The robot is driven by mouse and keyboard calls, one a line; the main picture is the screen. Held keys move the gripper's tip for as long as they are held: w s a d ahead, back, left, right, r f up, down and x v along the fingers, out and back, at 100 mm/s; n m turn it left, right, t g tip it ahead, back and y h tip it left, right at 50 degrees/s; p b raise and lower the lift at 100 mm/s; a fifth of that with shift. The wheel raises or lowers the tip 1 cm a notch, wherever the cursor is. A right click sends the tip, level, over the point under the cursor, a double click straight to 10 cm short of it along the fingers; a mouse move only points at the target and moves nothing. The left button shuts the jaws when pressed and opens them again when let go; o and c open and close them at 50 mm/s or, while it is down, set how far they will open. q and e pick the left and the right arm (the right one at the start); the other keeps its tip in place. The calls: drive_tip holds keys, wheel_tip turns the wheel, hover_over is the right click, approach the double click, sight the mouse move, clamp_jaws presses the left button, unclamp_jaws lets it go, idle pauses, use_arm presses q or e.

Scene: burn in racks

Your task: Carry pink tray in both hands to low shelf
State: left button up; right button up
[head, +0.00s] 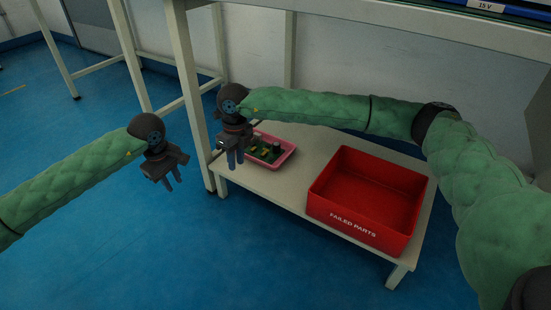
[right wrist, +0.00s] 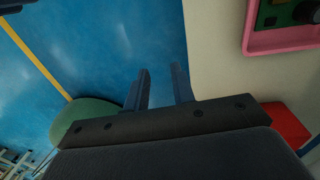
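The pink tray (head: 287,157) rests on the low shelf (head: 263,188), near its left end, with a green circuit board (head: 262,149) in it. Its pink rim also shows at the upper right of the right wrist view (right wrist: 285,43). My right gripper (head: 236,161) is in front of the tray's left side in the head view and hides part of it. In the right wrist view (right wrist: 162,87) its fingers are apart with nothing between them. My left gripper (head: 172,181) hangs over the blue floor left of the shelf, fingers apart and empty.
A red bin (head: 360,225) marked FAILED PARTS stands on the low shelf right of the tray. A table leg (head: 192,110) rises by the shelf's left end. A bench top (head: 420,22) overhangs the shelf. The blue floor (head: 120,255) in front is clear.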

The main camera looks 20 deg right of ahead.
wheel_tip(320, 180, up, 8)
drive_tip(key=d, duration=0.1)
drive_tip(key=shift+w, duration=0.4)
drive_tip(key=shift+r, duration=0.1)
